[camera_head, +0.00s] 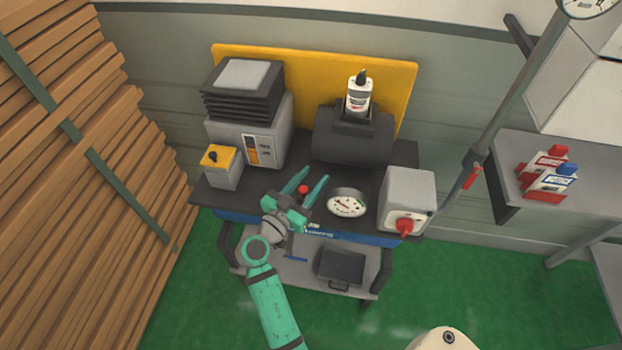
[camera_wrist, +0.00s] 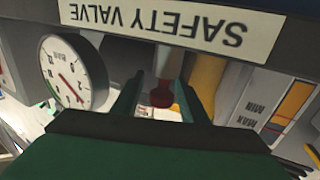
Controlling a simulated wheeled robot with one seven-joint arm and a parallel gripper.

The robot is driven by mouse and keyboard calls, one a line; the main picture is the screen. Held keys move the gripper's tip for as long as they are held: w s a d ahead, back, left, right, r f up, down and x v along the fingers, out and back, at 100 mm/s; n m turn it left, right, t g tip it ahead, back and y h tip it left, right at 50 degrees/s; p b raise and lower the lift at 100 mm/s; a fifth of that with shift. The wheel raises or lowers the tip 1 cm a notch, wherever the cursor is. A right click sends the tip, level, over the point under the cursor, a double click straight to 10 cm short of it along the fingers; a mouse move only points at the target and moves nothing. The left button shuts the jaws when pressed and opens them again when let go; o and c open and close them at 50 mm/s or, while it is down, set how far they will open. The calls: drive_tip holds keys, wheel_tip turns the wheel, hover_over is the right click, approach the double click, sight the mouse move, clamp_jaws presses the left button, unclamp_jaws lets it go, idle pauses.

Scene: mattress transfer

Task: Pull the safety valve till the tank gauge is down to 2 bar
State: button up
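The safety valve shows as a small red knob (camera_head: 303,189) at the front of the compressor bench. It also shows in the wrist view (camera_wrist: 161,96), below an upside-down "SAFETY VALVE" label (camera_wrist: 170,22). My gripper (camera_head: 310,180) is open, with its two green fingers either side of the knob. In the wrist view (camera_wrist: 157,92) a gap shows on the knob's left, and the right finger lies very near it; contact cannot be told. The round white tank gauge (camera_head: 346,204) is right of my gripper. Its red needle shows in the wrist view (camera_wrist: 72,76), but I cannot read the pressure surely.
A grey box with a red rotary switch (camera_head: 404,225) stands right of the gauge. A yellow-topped box with a black knob (camera_head: 218,160) is at left. A bottle (camera_head: 359,97) stands on the dark tank (camera_head: 340,145) behind. Stacked timber (camera_head: 90,180) borders the left.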

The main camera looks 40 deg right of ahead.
clamp_jaws()
drive_tip(key=shift+w+r, duration=0.1)
drive_tip(key=shift+r, duration=0.7)
unclamp_jaws()
drive_tip(key=shift+a, duration=0.15)
